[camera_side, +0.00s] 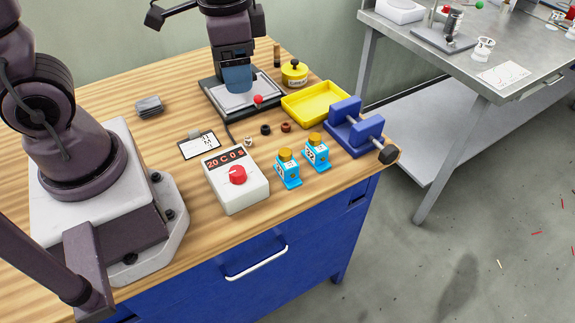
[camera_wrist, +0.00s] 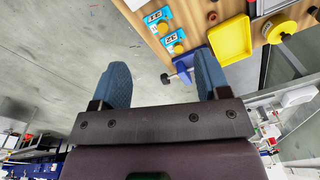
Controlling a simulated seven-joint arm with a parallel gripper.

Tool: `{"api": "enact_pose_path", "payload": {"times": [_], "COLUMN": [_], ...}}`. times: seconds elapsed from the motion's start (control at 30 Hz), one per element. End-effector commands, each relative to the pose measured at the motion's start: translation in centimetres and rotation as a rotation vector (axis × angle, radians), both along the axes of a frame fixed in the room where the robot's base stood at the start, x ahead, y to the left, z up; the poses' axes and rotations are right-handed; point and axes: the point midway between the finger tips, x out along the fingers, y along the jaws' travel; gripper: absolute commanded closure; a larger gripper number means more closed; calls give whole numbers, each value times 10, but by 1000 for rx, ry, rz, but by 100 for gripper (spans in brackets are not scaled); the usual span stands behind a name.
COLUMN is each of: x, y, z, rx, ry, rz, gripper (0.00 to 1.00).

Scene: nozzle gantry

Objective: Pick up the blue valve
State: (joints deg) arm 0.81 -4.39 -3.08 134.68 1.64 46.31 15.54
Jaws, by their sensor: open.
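Two blue blocks with gold round knobs and white labels look like valves. In the side view, the left valve (camera_side: 288,174) and the right valve (camera_side: 317,155) stand upright on the wooden bench near its front edge. I cannot tell which one is meant. In the wrist view, they show near the top, as a farther valve (camera_wrist: 152,14) and a nearer valve (camera_wrist: 169,40). My gripper (camera_side: 237,79) hangs above the bench, in front of the black machine in the side view. In the wrist view its blue-grey fingers (camera_wrist: 162,80) are wide apart, with nothing between them.
A blue vise (camera_side: 345,130) stands right of the valves; a yellow tray (camera_side: 318,103) lies behind them. A grey timer box (camera_side: 240,190) with a red knob is left of the valves. Small round parts lie behind them. The bench edge is close in front.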

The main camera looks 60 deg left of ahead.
Motion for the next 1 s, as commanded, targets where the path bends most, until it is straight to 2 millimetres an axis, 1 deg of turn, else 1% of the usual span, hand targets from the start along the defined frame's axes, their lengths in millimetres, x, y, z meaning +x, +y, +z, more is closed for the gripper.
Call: {"api": "enact_pose_path", "payload": {"times": [0.03, 0.17, 0.2, 0.3, 0.4, 0.5, 0.63, 0.73, 1.0], "x": [8, 26, 31, 44, 57, 68, 71, 71, 70], "y": [-3, -10, -13, -19, -23, -25, -25, -25, -25], "z": [-19, -59, -71, -98, -109, -106, -106, -115, -164], "rx": [4, 2, -2, -15, -14, 4, 15, 14, 14], "ry": [50, 121, 137, 154, 129, 83, 66, 68, 71], "rz": [-90, -348, -433, -659, -851, -993, -1099, -1126, -1126], "gripper": [31, 31, 31, 31, 31, 31, 31, 31, 31]}}
